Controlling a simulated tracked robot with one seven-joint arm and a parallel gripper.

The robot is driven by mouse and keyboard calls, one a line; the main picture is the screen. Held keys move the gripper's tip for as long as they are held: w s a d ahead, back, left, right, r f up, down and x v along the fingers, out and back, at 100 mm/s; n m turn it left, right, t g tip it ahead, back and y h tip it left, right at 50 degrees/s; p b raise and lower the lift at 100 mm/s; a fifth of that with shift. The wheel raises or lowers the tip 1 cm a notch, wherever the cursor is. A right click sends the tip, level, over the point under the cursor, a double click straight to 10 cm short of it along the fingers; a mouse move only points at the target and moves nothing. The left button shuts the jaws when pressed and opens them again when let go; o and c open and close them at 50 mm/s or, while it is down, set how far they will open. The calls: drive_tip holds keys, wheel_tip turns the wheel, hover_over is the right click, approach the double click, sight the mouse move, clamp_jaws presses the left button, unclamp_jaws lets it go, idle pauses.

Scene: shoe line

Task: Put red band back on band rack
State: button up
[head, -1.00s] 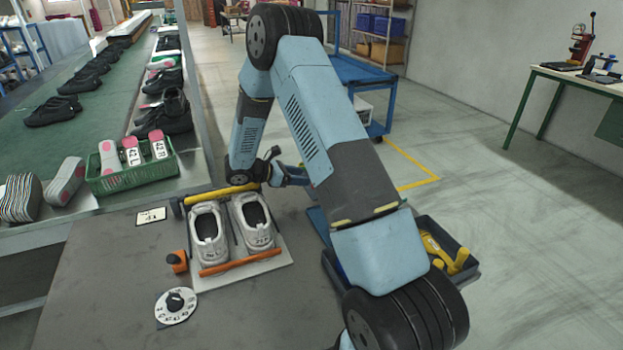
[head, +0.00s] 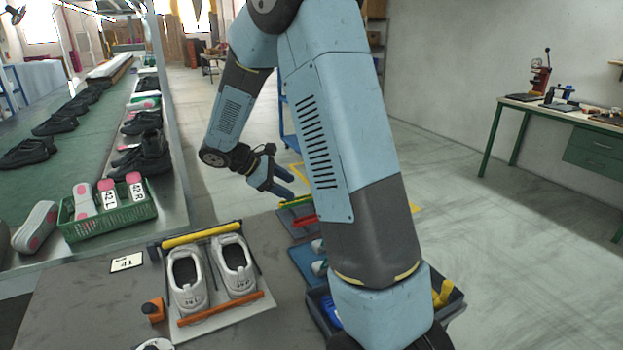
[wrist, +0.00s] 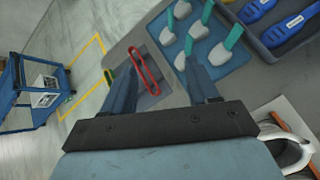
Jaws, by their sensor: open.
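My gripper (head: 285,182) is open and empty above the far right corner of the bench, and its two fingers spread wide in the wrist view (wrist: 165,90). The red band (wrist: 146,71) is a long narrow loop lying beyond the fingertips, between them in the picture; it also shows in the head view (head: 305,221), partly hidden by my arm. It lies at a dark grey rack plate (wrist: 150,97). A green band (wrist: 109,84) is at the plate's other side, partly behind a finger. I cannot tell how the red band sits on the rack.
White shoes (head: 236,268) stand in a holder with a yellow bar (head: 202,235) and an orange bar (head: 220,309). A blue tray (wrist: 235,58) of teal-handled brushes lies beside the rack. A green crate (head: 108,215) stands left. A blue cart (wrist: 35,95) stands on open floor.

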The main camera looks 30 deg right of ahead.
drive_tip(key=s+a+r+m+t+y, duration=0.2)
drive_tip(key=s+r+m+y, duration=0.1)
drive_tip(key=s, duration=0.6)
drive_tip(key=s+a+r+m+t+y, duration=0.1)
drive_tip(key=s+r+m+t+y, duration=0.1)
drive_tip(key=s+r+m, duration=0.3)
drive_tip(key=s+a+r+m+t+y, duration=0.2)
drive_tip(key=s+r, duration=0.6)
drive_tip(key=s, duration=0.5)
drive_tip(key=shift+s+a+m+t+y, duration=0.3)
drive_tip(key=shift+m+t+y, duration=0.45)
drive_tip(key=shift+y, duration=0.65)
drive_tip(key=shift+w+r, duration=0.1)
